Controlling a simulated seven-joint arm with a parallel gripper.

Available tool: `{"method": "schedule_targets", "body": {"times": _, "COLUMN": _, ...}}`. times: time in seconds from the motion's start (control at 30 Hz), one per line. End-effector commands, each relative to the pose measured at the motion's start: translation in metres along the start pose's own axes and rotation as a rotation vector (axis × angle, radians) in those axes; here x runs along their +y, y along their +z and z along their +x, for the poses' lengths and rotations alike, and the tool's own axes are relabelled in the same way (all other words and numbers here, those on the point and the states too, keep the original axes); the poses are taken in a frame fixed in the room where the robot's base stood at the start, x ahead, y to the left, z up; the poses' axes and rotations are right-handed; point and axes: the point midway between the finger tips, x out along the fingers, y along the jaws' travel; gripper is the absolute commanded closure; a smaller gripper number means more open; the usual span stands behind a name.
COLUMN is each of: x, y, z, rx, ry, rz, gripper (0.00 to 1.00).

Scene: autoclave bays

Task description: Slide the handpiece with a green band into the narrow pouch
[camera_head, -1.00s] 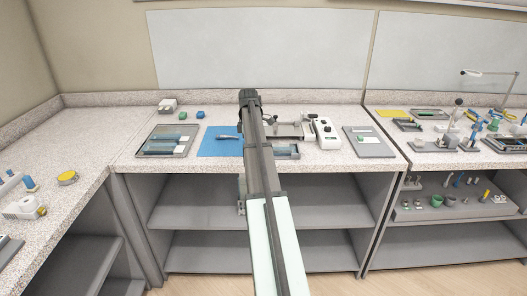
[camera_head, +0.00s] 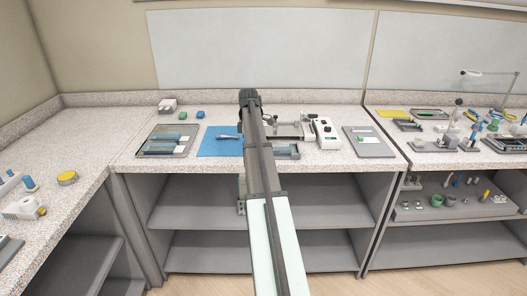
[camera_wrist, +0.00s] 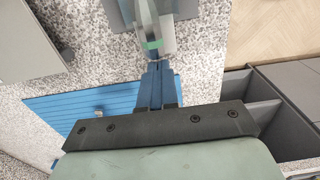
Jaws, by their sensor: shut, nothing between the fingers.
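In the wrist view a pale handpiece with a green band (camera_wrist: 152,44) lies just beyond my fingertips, at the top middle. A translucent grey pouch-like sheet (camera_wrist: 126,14) shows around it. I cannot tell whether the handpiece is inside the sheet or on top of it. My gripper (camera_wrist: 159,68) has blue fingers, shut with nothing between them, pointing at the banded end. In the head view my arm hides this spot and the fingers.
A blue mat (camera_head: 208,147) holds another slim metal instrument (camera_head: 228,137). A grey tray with blue-edged pouches (camera_head: 188,130) stands left of it. A white device (camera_head: 326,133) and a grey tray (camera_head: 370,150) are to the right.

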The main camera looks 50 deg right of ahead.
Motion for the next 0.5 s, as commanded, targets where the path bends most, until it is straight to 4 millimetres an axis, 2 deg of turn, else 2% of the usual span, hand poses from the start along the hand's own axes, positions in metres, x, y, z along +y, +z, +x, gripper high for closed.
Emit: {"method": "schedule_targets", "body": {"times": 0.5, "x": 0.0000, "y": 0.0061, "z": 0.0000, "rx": 0.000, "ry": 0.000, "rz": 0.000, "gripper": 1.00}}
